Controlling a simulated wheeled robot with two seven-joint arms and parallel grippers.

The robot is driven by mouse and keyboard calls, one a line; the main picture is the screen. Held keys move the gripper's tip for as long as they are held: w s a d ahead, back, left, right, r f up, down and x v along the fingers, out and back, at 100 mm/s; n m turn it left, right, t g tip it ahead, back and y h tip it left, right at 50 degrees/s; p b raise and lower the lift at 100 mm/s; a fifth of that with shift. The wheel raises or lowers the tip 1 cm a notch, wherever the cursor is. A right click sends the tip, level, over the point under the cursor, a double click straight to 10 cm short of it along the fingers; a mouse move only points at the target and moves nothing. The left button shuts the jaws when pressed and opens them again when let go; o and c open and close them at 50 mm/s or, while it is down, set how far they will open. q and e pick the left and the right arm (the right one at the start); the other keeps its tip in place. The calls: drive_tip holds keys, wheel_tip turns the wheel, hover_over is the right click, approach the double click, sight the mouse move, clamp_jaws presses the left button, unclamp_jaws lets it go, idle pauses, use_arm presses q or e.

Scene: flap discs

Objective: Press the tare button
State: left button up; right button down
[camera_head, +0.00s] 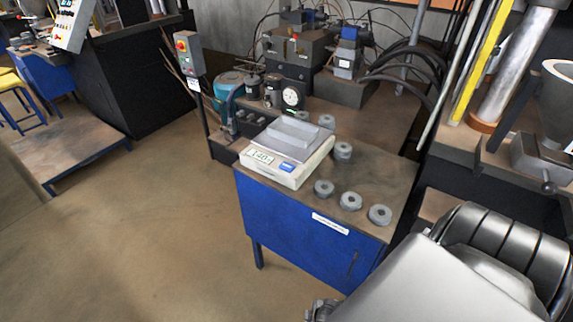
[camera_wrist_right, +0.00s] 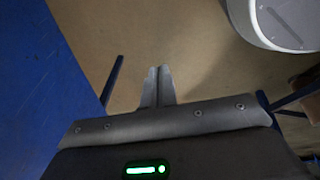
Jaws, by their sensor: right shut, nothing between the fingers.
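A white scale (camera_head: 272,172) stands on the blue cabinet's top. Its display (camera_head: 261,157) reads something like 140, too small to be sure. A blue patch (camera_head: 287,167) on its front panel, right of the display, looks like the tare button. A grey tray (camera_head: 292,135) sits on the scale's pan; its contents cannot be made out. My right gripper (camera_wrist_right: 158,86) is shut and empty in the right wrist view, over the floor beside a blue panel and apart from the scale. My left gripper is not in view.
Several grey flap discs stand on the cabinet top (camera_head: 300,205), including one disc (camera_head: 323,188) near the scale's right front and another disc (camera_head: 380,215) at the front right. Machinery (camera_head: 295,55) stands behind. The floor (camera_head: 150,220) left of the cabinet is clear.

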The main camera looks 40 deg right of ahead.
drive_tip(key=w+d+r+n+t+y+p, duration=0.1)
drive_tip(key=w+r+n+t, duration=0.1)
drive_tip(key=w+r+n, duration=1)
drive_tip(key=w+d+r+n+t+p, duration=0.15)
drive_tip(key=w+r+n, duration=0.35)
drive_tip(key=w+r, duration=1.25)
wheel_tip(320, 180, up, 28)
drive_tip(key=n+t+h+p, duration=0.2)
drive_tip(key=n, duration=1.8)
hover_over(290, 168)
drive_tip(key=shift+f, duration=0.15)
drive_tip(key=shift+f+b, duration=0.15)
drive_tip(key=shift+b, duration=0.2)
wheel_tip(290, 168, down, 8)
drive_tip(key=b, duration=0.5)
drive_tip(key=shift+r+b, duration=0.2)
drive_tip(key=shift+b, duration=0.2)
drive_tip(key=shift+f+b, duration=0.5)
drive_tip(key=shift+b, duration=0.05)
